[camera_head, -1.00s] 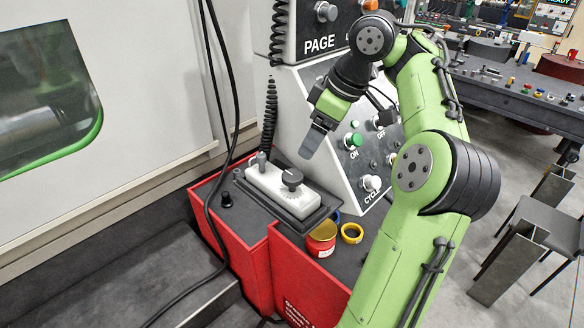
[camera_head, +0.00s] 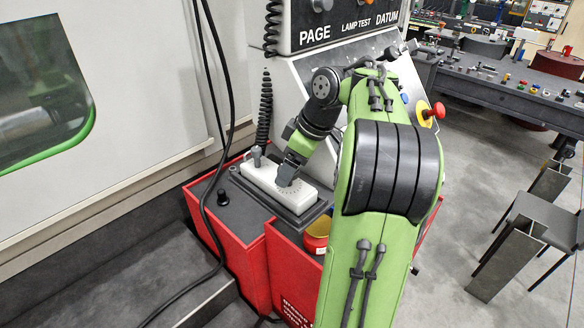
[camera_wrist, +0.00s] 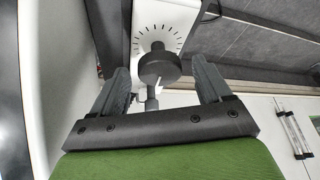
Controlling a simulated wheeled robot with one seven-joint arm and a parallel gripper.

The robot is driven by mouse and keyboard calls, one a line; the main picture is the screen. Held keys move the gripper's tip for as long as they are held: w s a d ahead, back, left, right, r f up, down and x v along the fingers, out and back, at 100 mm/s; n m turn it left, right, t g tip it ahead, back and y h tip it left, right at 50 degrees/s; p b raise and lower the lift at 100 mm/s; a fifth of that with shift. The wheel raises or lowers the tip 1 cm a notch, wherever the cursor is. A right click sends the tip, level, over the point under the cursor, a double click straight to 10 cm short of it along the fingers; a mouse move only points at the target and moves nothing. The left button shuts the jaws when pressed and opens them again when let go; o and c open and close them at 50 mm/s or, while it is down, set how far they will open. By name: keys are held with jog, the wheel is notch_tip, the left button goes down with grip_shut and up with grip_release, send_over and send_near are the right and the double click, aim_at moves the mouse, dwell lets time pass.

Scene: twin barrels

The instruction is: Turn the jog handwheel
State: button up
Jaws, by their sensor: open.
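The jog handwheel (camera_wrist: 160,66) is a dark round knob on a white pendant with a ring of dial marks. In the wrist view it sits between and just beyond the two fingers of my gripper (camera_wrist: 160,88), with gaps at both sides. My gripper is open. In the head view my gripper (camera_head: 288,172) is down at the white pendant (camera_head: 262,179), and its fingers hide the handwheel. I cannot tell from these views whether a finger touches it.
The pendant lies on a dark tray on a red cabinet (camera_head: 240,260). A red tin (camera_head: 315,236) stands close in front, partly behind my arm. A black cable (camera_head: 213,120) hangs at the left. A sloped control panel (camera_head: 300,95) rises behind, with a red mushroom button (camera_head: 438,110) at the right.

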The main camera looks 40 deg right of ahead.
jog(key=shift+r, duration=0.1)
jog(key=c, duration=1)
jog(key=shift+c, duration=0.2)
